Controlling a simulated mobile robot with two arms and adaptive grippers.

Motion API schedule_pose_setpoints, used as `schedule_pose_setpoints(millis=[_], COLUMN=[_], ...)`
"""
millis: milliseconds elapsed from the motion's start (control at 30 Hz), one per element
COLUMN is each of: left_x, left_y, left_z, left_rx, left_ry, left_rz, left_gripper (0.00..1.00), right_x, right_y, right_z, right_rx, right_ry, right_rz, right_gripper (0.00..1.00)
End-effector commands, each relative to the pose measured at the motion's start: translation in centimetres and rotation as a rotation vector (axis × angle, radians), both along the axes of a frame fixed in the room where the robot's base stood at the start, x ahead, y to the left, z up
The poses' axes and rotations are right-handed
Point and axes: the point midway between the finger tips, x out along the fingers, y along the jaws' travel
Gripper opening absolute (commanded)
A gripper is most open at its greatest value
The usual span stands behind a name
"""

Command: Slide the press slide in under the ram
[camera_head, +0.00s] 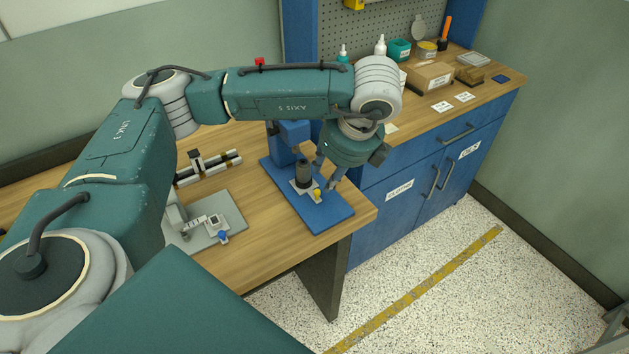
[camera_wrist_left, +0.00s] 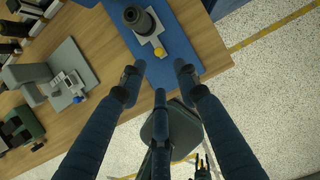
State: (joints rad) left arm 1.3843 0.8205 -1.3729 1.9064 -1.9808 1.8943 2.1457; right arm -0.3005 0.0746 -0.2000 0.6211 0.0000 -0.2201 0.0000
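The blue press (camera_head: 288,140) stands on a blue base plate (camera_head: 325,212) at the bench's front corner; my left arm hides part of it, and the ram is not clearly visible. The press slide (camera_head: 313,184) is a light grey plate with a dark cylinder (camera_head: 303,173) upright on it and a yellow knob (camera_head: 317,194) at its front. The slide (camera_wrist_left: 152,40) and knob (camera_wrist_left: 160,53) also show in the left wrist view. My left gripper (camera_head: 324,174) is open, its fingers (camera_wrist_left: 160,70) spread just short of the knob, apparently not touching it.
A grey fixture (camera_head: 205,228) with a blue knob stands left of the press. A rail-like device (camera_head: 208,167) lies behind it. A blue cabinet (camera_head: 430,165) with boxes and bottles on top is at right. A dark finger-like shape (camera_wrist_left: 201,168) may be my right gripper.

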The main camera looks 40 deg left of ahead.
Motion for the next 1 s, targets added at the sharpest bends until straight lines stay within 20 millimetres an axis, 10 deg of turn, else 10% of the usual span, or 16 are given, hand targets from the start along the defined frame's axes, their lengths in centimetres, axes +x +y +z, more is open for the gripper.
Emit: schedule_pose_setpoints(millis=[1000], left_x=[1.6], left_y=[3.9], left_z=[-9.9], left_rx=[0.012], left_ry=[-0.016], left_rz=[0.033], left_gripper=[0.32], right_x=[0.0], right_y=[-0.7], right_z=[3.3], right_rx=[-0.009], right_ry=[0.001], right_rz=[0.002], right_gripper=[0.40])
